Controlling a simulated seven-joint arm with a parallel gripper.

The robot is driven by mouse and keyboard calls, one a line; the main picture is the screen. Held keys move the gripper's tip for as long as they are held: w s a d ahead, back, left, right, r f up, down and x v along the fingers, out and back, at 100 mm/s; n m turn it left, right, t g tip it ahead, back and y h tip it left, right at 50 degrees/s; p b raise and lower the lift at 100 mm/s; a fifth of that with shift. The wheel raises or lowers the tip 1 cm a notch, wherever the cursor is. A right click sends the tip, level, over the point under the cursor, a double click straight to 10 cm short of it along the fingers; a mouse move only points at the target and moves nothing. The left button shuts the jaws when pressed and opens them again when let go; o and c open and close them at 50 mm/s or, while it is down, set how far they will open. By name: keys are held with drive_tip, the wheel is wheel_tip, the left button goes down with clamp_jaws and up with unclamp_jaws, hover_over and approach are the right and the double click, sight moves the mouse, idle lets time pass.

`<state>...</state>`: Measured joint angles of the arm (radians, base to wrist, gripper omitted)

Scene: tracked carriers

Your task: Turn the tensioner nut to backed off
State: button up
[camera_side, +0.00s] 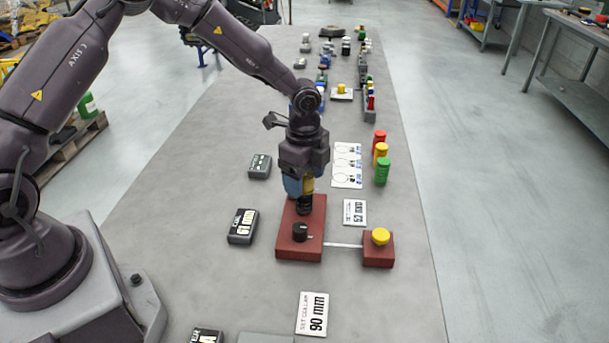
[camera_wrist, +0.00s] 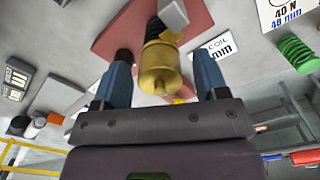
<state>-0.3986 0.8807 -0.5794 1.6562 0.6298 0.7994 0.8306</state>
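A brass-yellow cylinder (camera_wrist: 160,68), which looks like the tensioner nut, sits at the end of a dark coil (camera_wrist: 155,28) in the wrist view. In the side view the cylinder (camera_side: 308,185) shows between my blue fingers, above the dark coil (camera_side: 305,204) on the red base (camera_side: 287,248). My gripper (camera_wrist: 162,70) points down with one finger on each side of the cylinder; narrow gaps seem to show on both sides, so it looks open around it. A black knob (camera_side: 300,232) with a pale mark stands on the base's near end. Any position marking for the nut is not readable.
A small red block (camera_side: 378,255) with a yellow button (camera_side: 380,237) is joined to the base by a pale rod. Red, yellow and green springs (camera_side: 382,172) stand to the right. Label cards (camera_side: 354,212) and dark boxes (camera_side: 242,226) lie around. The near right tabletop is clear.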

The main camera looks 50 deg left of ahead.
drive_tip(key=c, duration=0.8)
drive_tip(key=n, duration=0.3)
drive_tip(key=shift+c, duration=0.2)
drive_tip(key=o, duration=0.9)
wheel_tip(320, 180, up, 13)
